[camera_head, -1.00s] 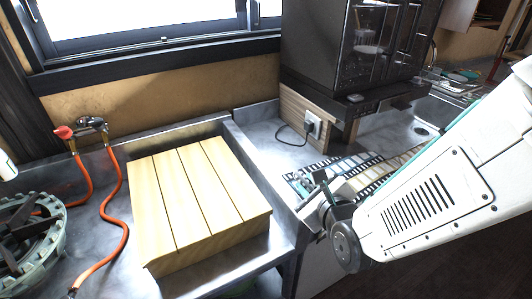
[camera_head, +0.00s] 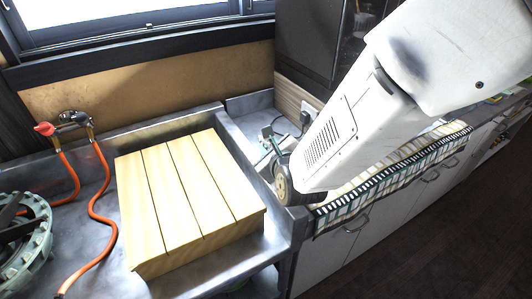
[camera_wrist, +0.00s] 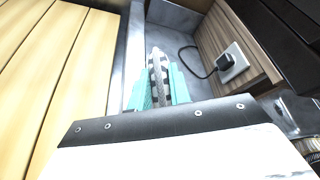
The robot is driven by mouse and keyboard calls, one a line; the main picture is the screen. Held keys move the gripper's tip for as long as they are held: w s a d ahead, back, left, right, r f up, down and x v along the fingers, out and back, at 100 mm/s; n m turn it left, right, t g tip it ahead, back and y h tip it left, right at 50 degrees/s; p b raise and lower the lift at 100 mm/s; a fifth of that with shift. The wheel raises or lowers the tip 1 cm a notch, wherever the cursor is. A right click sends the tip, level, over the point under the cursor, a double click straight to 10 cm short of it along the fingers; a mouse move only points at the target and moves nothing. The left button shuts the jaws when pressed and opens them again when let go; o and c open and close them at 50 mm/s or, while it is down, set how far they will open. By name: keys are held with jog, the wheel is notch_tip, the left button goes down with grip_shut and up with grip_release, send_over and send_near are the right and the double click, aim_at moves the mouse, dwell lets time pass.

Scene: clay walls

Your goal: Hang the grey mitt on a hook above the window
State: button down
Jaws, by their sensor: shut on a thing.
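My gripper (camera_wrist: 159,88) shows in the wrist view with its teal fingers shut on a thin grey thing with dark checks, seen edge-on. I take it for the grey mitt (camera_wrist: 157,66); its full shape is not visible. In the head view, my gripper (camera_head: 268,138) is small and partly hidden behind my arm, above the grey counter right of the slatted wooden box. The window (camera_head: 120,14) is at the top left, its upper part cut off. No hook above it is in view.
A dark cabinet (camera_head: 305,38) stands behind my arm. A wall socket (camera_wrist: 232,62) with a cord is beside the gripper. A patterned runner (camera_head: 400,165) lies right.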

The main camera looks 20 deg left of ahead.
jog(key=shift+a+f, duration=0.2)
jog(key=shift+f, duration=0.8)
jog(key=shift+d+f, duration=0.1)
jog(key=shift+f, duration=0.45)
jog(key=shift+f, duration=0.15)
jog(key=c, duration=1.3)
grip_release()
